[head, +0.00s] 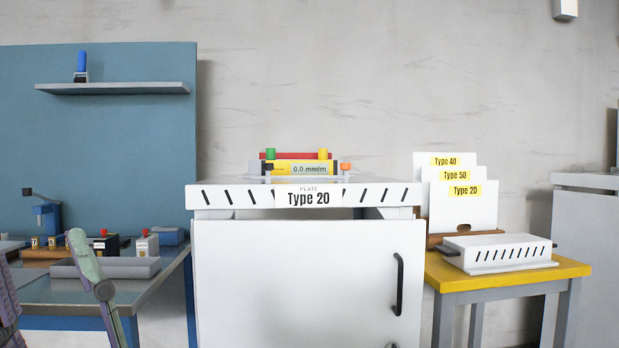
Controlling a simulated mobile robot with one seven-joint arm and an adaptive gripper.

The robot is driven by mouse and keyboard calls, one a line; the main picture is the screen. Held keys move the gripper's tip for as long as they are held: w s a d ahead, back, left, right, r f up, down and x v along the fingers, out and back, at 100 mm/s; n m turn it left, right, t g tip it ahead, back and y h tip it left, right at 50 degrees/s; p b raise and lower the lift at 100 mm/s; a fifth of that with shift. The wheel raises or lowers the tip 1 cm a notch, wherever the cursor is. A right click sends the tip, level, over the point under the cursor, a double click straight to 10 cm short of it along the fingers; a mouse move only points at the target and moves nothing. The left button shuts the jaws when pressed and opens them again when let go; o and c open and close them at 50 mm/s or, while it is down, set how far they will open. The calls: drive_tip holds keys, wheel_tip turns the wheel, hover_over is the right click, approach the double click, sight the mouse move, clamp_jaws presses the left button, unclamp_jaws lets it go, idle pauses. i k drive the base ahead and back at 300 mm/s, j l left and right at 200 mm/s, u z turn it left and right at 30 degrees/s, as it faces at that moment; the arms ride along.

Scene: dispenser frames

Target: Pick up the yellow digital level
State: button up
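The yellow digital level (290,168) lies on top of the white cabinet (300,270), behind the "PLATE Type 20" sign (308,198). Its grey display reads 0.0 mm/m. A red bar shows just behind it, with green and yellow knobs near its ends. A small orange-topped part (346,168) stands at its right end. The level's lower edge is partly hidden by the plate's front. My gripper is not in view.
At the right, a yellow-topped table (570,270) holds a slotted white box (498,250) and several labelled white plates (465,207). At the left, a workbench (155,280) carries small devices. A shelf (130,88) holds a blue-handled tool (81,62).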

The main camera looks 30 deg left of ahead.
sight(281, 168)
drive_tip(key=l+u, duration=0.1)
drive_tip(key=u, duration=0.4)
drive_tip(key=i+l+u, duration=0.2)
drive_tip(key=l, duration=0.15)
drive_tip(key=i+l+u, duration=0.2)
drive_tip(key=l, duration=0.15)
drive_tip(key=l+u, duration=0.2)
drive_tip(key=l, duration=0.2)
